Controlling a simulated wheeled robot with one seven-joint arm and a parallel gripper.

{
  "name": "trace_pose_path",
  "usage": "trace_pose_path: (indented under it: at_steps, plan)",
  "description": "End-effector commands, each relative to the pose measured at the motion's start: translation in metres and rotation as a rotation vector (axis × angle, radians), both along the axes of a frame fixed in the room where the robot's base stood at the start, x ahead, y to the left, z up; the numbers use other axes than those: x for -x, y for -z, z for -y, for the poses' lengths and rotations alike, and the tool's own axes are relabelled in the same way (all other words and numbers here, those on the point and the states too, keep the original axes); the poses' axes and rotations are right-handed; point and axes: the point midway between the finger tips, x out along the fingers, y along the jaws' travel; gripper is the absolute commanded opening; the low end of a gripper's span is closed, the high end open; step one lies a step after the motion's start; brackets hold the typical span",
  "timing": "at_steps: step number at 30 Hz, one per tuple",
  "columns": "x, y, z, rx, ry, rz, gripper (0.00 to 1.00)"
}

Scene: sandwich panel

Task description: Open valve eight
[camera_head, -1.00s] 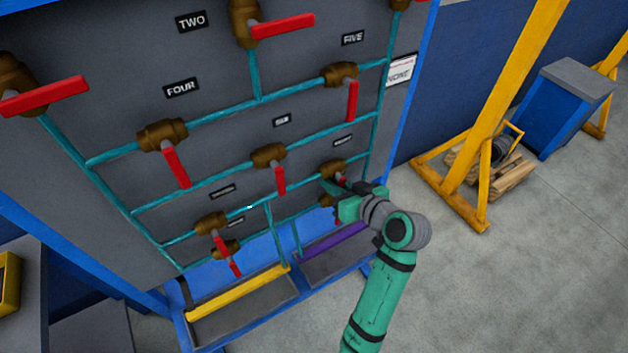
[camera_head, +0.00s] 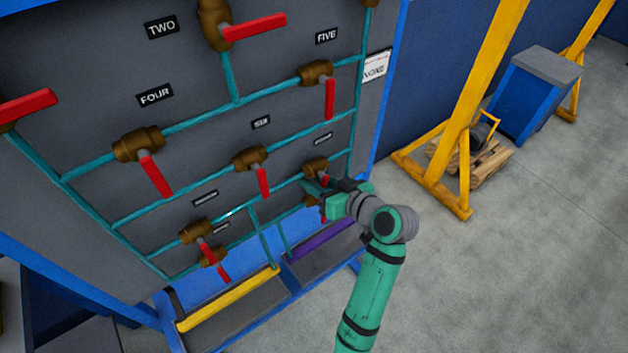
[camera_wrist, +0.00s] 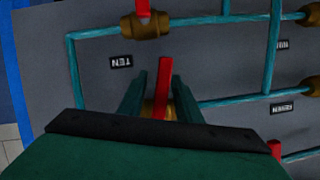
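Valve eight (camera_head: 315,165) is a brown valve with a red handle at the lower right of the panel, its small label blurred above it. My gripper (camera_head: 311,188) is at this valve and hides most of its handle. In the wrist view, which shows the panel upside down, the red handle (camera_wrist: 164,85) stands between my two fingers (camera_wrist: 159,76). The fingers are apart, one on each side of the handle. The handle looks close to the right finger; I cannot tell whether they touch. The brown valve body (camera_wrist: 155,108) is partly hidden behind the fingers.
The valve by the label TEN (camera_wrist: 145,25) is close to my fingers. Valve six (camera_head: 249,158) and valve five (camera_head: 316,72) are nearby on the teal pipes. A yellow frame (camera_head: 467,130) stands right of the panel. The floor (camera_head: 500,270) at the right is clear.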

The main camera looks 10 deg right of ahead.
Motion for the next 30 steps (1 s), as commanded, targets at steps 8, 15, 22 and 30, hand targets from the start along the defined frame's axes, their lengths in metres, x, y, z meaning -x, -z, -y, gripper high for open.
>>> trace_pose_path:
  at_steps: [8, 15, 22, 30]
  plan:
    - [0.032, -0.016, 0.023, 0.002, 0.005, 0.003, 0.31]
    - [0.065, -0.031, 0.044, 0.001, 0.004, 0.002, 0.31]
    - [0.080, -0.038, 0.053, 0.000, 0.002, 0.000, 0.31]
    - [0.081, -0.039, 0.052, 0.000, -0.001, 0.001, 0.31]
